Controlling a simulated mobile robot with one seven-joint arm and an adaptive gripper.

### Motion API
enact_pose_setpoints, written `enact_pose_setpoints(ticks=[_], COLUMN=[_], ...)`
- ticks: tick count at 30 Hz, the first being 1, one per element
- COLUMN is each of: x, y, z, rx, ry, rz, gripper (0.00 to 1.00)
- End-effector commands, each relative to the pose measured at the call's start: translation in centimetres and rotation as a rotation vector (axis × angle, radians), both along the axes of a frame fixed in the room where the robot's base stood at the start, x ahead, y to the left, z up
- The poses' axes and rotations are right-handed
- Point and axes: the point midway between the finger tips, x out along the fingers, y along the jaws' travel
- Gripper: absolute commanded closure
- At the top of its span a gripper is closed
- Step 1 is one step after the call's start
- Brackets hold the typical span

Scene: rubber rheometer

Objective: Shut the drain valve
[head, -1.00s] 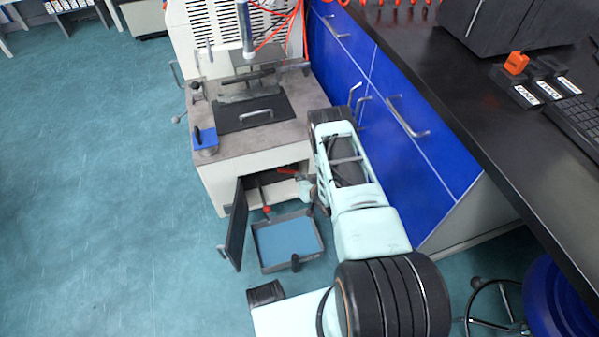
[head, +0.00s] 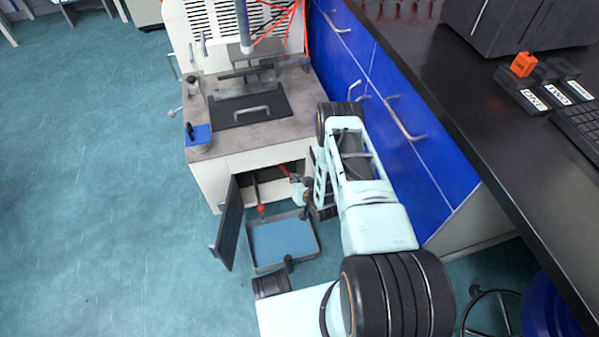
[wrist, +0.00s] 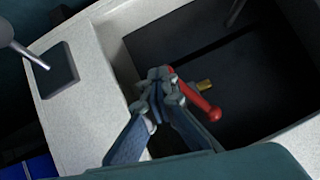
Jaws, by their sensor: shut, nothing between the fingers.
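The drain valve's red lever (wrist: 203,101) has a round red end and lies beside a brass stub (wrist: 205,85) in the dark compartment. In the wrist view my gripper (wrist: 160,84) is shut and empty. Its fingertips overlap the lever's upper left end in the picture; I cannot tell whether they touch it. In the head view my gripper (head: 299,188) is at the right side of the compartment opening, just below a red piece (head: 285,171) that looks like the lever. The brass stub is too small to make out there.
The compartment door (head: 229,222) stands open on the left. A tray (head: 316,240) with a blue floor lies below the opening. A rod with a red knob (head: 262,210) shows above it. Blue drawers (head: 440,176) stand close on my arm's right. The left floor is free.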

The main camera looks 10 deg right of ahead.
Motion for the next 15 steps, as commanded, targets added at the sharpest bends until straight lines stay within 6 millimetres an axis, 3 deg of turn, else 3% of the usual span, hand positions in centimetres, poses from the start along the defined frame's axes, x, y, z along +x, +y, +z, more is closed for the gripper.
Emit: enact_pose_setpoints(ticks=[6, 15], x=[-0.03, -0.05], y=[1.48, 1.39], z=[-0.59, -0.24], rx=[0.002, 0.001], ry=[0.002, 0.002], rz=[0.002, 0.002], gripper=[1.0, 1.0])
